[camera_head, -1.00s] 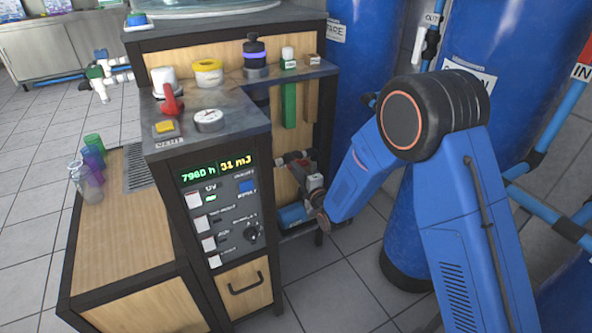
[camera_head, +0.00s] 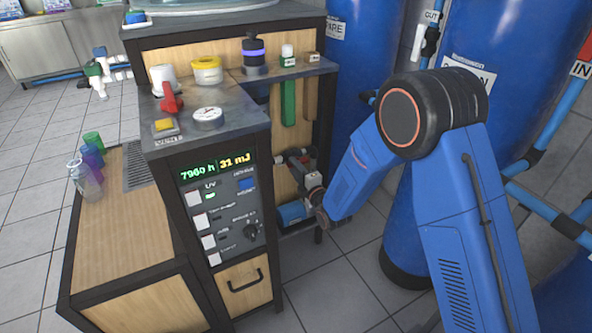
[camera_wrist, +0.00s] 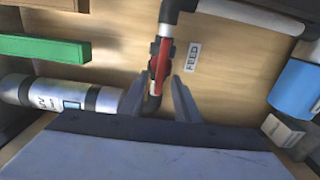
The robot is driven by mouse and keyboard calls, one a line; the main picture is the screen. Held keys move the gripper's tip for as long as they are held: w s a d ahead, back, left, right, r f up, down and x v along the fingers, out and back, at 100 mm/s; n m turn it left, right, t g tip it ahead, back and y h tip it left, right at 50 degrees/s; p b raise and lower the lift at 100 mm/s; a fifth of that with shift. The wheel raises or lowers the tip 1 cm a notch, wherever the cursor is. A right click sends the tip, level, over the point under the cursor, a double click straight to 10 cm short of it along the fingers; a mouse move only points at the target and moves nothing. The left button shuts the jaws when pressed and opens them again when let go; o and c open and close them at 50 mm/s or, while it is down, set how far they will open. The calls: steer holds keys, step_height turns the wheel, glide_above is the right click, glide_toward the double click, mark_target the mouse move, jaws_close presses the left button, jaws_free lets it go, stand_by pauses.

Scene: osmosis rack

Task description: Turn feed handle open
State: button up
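The feed handle (camera_wrist: 161,66) is a red lever on a dark valve in a vertical pipe, seen in the wrist view just left of the FEED label (camera_wrist: 193,57). The lever lies along the pipe. My gripper (camera_wrist: 159,92) is open, with one finger on each side of the lower pipe and the lever's lower end. I cannot tell whether either finger touches it. In the head view my arm reaches down to the pipework beside the cabinet, and the fingers and the red handle cannot be made out there.
In the head view the control cabinet (camera_head: 222,215) stands left of my arm and blue tanks (camera_head: 358,70) behind.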

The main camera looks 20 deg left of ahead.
steer(key=shift+d, duration=0.1)
steer(key=v, duration=1.7)
steer(key=shift+s, duration=0.2)
